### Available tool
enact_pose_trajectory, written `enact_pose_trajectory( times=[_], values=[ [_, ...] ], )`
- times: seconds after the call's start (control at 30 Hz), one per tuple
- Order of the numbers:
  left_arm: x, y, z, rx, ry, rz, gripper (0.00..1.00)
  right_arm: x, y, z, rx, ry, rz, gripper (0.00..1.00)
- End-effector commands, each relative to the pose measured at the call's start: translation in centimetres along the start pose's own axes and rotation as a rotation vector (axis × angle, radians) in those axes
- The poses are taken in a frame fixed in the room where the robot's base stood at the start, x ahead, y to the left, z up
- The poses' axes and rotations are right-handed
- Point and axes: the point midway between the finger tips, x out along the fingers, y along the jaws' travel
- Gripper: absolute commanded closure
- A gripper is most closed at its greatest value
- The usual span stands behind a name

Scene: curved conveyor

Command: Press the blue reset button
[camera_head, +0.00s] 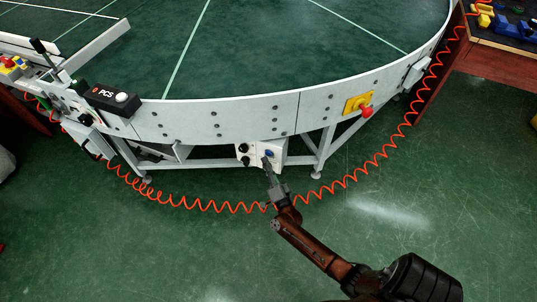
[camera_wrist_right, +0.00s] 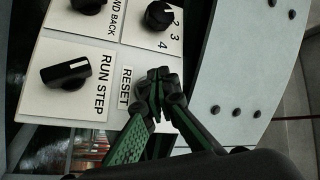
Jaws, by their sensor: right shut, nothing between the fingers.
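The blue reset button (camera_head: 269,153) shows as a small blue spot on the white control box (camera_head: 254,150) under the conveyor's curved side. My right gripper (camera_head: 267,162) is shut and empty, with its fingertips at or just in front of the button. In the right wrist view the closed fingertips (camera_wrist_right: 160,76) lie beside the RESET label (camera_wrist_right: 125,88) and hide the button. I cannot tell whether they touch or press it. My left gripper is not in view.
A RUN STEP knob (camera_wrist_right: 66,73) and a numbered dial (camera_wrist_right: 160,15) sit close to the fingers. A red emergency button (camera_head: 366,112) on a yellow plate is to the right. A coiled red hose (camera_head: 215,207) hangs below the conveyor (camera_head: 285,60). Green floor is open in front.

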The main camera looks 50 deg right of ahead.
Motion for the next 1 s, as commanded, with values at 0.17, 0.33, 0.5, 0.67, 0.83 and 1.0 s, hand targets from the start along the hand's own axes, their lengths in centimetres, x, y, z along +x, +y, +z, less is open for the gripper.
enact_pose_trajectory(
  times=[0.17, 0.33, 0.5, 0.67, 0.83, 1.0],
  values=[
    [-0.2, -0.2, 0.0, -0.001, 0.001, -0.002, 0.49, -0.3, -0.3, 0.2, 0.001, -0.001, 0.0, 1.0],
    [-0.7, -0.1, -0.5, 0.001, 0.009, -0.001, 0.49, -1.3, -1.1, 0.9, 0.002, 0.001, 0.001, 1.0],
    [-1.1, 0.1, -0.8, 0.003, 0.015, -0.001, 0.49, -2.4, -1.9, 1.7, 0.001, 0.0, 0.0, 1.0],
    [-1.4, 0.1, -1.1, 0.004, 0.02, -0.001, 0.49, -3.4, -2.5, 2.4, 0.001, 0.0, 0.001, 1.0],
    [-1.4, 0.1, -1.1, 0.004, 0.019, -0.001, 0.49, -3.5, -2.5, 2.5, -0.001, 0.0, 0.0, 1.0],
    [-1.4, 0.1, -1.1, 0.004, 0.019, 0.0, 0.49, -3.5, -2.5, 2.5, 0.0, 0.0, 0.0, 1.0]
  ],
)
